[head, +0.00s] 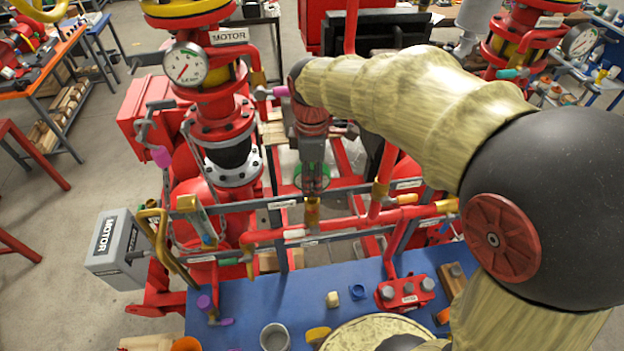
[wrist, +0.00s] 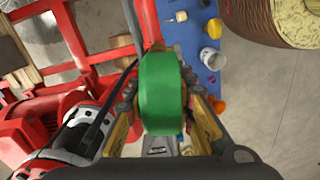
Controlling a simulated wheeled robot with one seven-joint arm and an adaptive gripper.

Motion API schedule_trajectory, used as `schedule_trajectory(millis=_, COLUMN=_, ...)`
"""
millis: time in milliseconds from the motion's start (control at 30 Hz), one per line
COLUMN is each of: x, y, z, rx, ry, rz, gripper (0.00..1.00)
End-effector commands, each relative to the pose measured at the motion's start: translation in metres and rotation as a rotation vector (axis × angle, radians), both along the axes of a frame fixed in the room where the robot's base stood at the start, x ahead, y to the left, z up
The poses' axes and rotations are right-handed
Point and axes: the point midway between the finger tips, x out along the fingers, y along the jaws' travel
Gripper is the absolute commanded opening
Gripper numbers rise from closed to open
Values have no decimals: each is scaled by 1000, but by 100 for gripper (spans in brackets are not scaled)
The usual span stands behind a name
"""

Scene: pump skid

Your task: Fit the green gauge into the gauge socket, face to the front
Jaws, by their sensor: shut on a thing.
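The green gauge (head: 313,178) is below my gripper (head: 312,150) in the head view, in front of the red pipework. In the wrist view the green gauge (wrist: 162,92) fills the middle, with the fingers of my gripper (wrist: 163,118) shut on both its sides. A brass upright fitting (head: 312,213), which looks like the gauge socket, stands on the red pipe just below the gauge. I cannot tell whether the gauge's stem touches it or is apart. Which way the gauge's face points is not clear.
A large white dial (head: 185,64) is at the left pump. A grey rail (head: 340,196) and red pipe (head: 335,226) run close around the fitting. The blue bench (head: 255,305) in front holds a grey cup (head: 274,337), a red block (head: 405,292) and small parts.

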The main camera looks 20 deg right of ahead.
Motion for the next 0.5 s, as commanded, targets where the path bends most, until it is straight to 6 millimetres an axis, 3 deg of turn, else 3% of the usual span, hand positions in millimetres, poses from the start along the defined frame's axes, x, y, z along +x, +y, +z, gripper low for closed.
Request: schedule_trajectory(millis=500, x=0, y=0, z=-11, rx=0, ry=-1, rz=0, gripper=0)
